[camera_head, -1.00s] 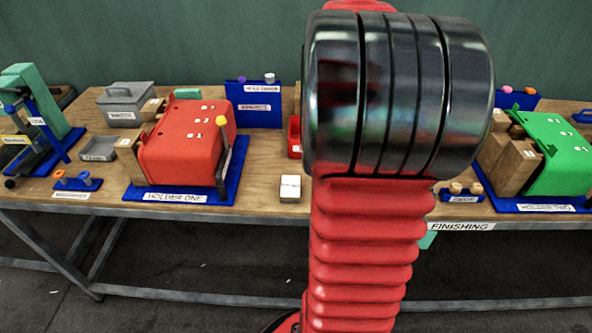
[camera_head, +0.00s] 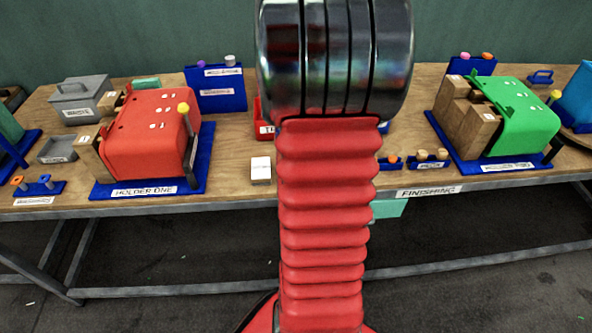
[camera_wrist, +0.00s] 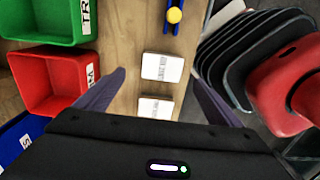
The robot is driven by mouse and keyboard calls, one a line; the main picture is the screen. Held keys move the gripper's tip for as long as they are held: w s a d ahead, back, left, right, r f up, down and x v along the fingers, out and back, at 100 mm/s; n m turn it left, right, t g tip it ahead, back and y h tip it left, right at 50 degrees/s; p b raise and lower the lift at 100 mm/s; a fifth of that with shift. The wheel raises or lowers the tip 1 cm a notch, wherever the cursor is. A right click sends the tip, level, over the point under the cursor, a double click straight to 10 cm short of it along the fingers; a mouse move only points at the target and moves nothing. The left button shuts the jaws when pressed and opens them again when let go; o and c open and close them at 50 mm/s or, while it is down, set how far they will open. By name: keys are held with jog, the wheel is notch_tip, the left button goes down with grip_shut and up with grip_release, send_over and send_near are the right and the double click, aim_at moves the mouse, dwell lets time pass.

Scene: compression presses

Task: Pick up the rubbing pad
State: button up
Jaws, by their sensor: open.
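Two small white-topped blocks lie on the wooden bench in the wrist view, an upper one (camera_wrist: 163,67) and a lower one (camera_wrist: 155,106). Their labels are too small to read surely, so I cannot tell which is the rubbing pad. In the head view one white-topped block (camera_head: 260,170) shows near the bench's front edge, left of my arm. My gripper (camera_wrist: 160,78) is open and empty in the wrist view. Its dark fingers stand apart on either side of the blocks, seen from above. My gripper is hidden behind my arm in the head view.
A red bin (camera_wrist: 50,78) and a green bin (camera_wrist: 45,20) stand left of the blocks in the wrist view. A blue piece with a yellow knob (camera_wrist: 174,15) lies above them. Red holder one (camera_head: 155,135) and green holder two (camera_head: 515,115) flank my arm.

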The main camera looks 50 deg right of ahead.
jog(key=shift+f, duration=1.2)
jog(key=shift+f, duration=0.1)
jog(key=shift+s+a+f, duration=0.1)
jog(key=shift+a+f, duration=0.05)
jog(key=shift+f, duration=1.15)
jog(key=shift+a+f, duration=0.1)
jog(key=shift+f, duration=1.15)
jog(key=shift+c, duration=0.3)
jog(key=c, duration=1.1)
